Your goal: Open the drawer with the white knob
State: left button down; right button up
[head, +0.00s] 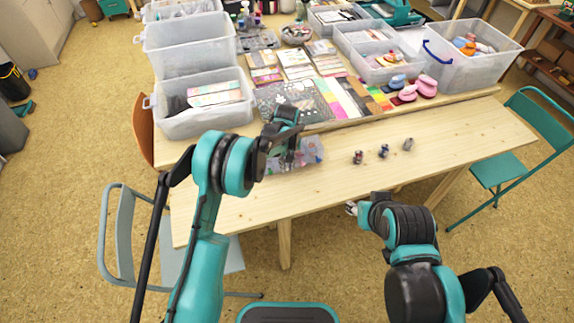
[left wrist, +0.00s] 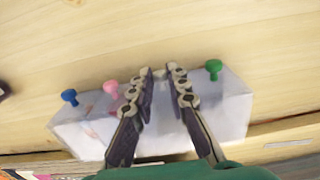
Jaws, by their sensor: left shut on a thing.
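A small white drawer box lies on the front wooden table; it shows in the left wrist view (left wrist: 232,112) and in the head view (head: 312,152). Along its far edge in the left wrist view are a blue knob (left wrist: 69,97), a pink knob (left wrist: 111,88) and a green knob (left wrist: 213,69). The left gripper also covers part of the box in the head view (head: 290,145). My right gripper (head: 352,208) is near the table's front edge, its fingers barely showing.
Three small stamps (head: 384,150) stand on the table right of the box. Behind are paper pads (head: 298,65), pink inkpads (head: 426,86) and clear bins (head: 205,105). The table's right part is clear. A teal chair (head: 500,165) stands at right.

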pick_arm(q)
jog(key=s, duration=0.2)
jog(key=s+d, duration=0.1)
jog(key=s, duration=0.1)
jog(key=s+d, duration=0.1)
jog(key=s, duration=0.1)
jog(key=shift+s+b, duration=0.1)
jog(key=shift+b, duration=0.3)
jog(key=c, duration=1.5)
grip_release()
notch_tip(320, 180, up, 12)
